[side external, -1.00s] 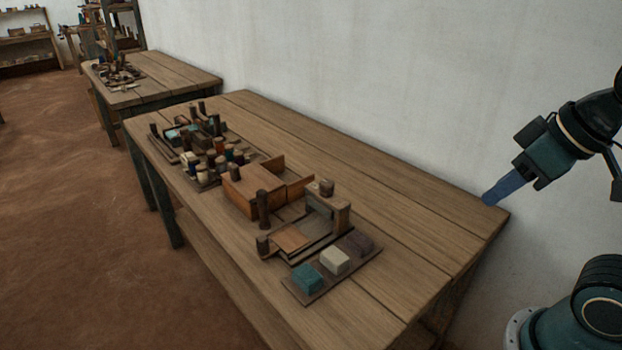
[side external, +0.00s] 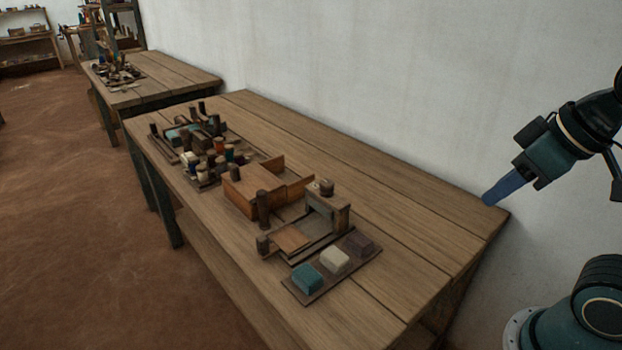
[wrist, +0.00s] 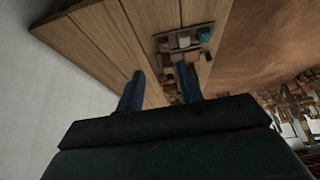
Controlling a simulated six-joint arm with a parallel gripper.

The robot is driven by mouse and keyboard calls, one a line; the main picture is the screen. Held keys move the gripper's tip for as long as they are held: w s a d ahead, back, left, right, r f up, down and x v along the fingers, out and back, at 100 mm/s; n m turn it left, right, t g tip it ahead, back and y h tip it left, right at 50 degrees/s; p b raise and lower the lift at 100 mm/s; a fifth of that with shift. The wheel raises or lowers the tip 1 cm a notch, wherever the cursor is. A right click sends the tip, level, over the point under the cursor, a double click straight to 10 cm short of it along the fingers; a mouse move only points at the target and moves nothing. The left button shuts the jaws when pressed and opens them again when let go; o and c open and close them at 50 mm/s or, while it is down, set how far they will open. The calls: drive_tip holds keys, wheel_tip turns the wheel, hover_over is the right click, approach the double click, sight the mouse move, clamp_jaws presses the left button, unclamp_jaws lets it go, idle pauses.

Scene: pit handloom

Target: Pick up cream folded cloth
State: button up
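The cream folded cloth (side external: 335,259) lies on a dark flat board (side external: 312,297) near the front end of the long table, between a teal folded cloth (side external: 307,278) and a dark purplish one (side external: 359,243). My gripper (side external: 490,198) is up at the right, well away from the cloths and above the table's right end. In the wrist view my gripper (wrist: 158,80) has its two blue fingers apart with nothing between them. The cream cloth shows small and dim there (wrist: 183,40), beyond the fingertips.
Behind the cloths stand a small wooden frame (side external: 326,212) with posts, a wooden box (side external: 245,192) and several spools (side external: 218,158). The table (side external: 400,206) is bare along the wall side and at its right end. A white wall (side external: 380,80) runs behind.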

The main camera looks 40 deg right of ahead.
drive_tip(key=o, duration=1)
drive_tip(key=shift+c, duration=0.2)
drive_tip(key=shift+w, duration=0.1)
drive_tip(key=w+a+f+m+g+y, duration=0.25)
drive_tip(key=w+m, duration=0.65)
drive_tip(key=w, duration=0.6)
drive_tip(key=w+f+m+g+y, duration=0.2)
drive_tip(key=w+f+m+g, duration=0.1)
drive_tip(key=w+f+m, duration=0.6)
wheel_tip(320, 180, down, 4)
drive_tip(key=shift+w+d, duration=0.25)
drive_tip(key=shift+w, duration=0.35)
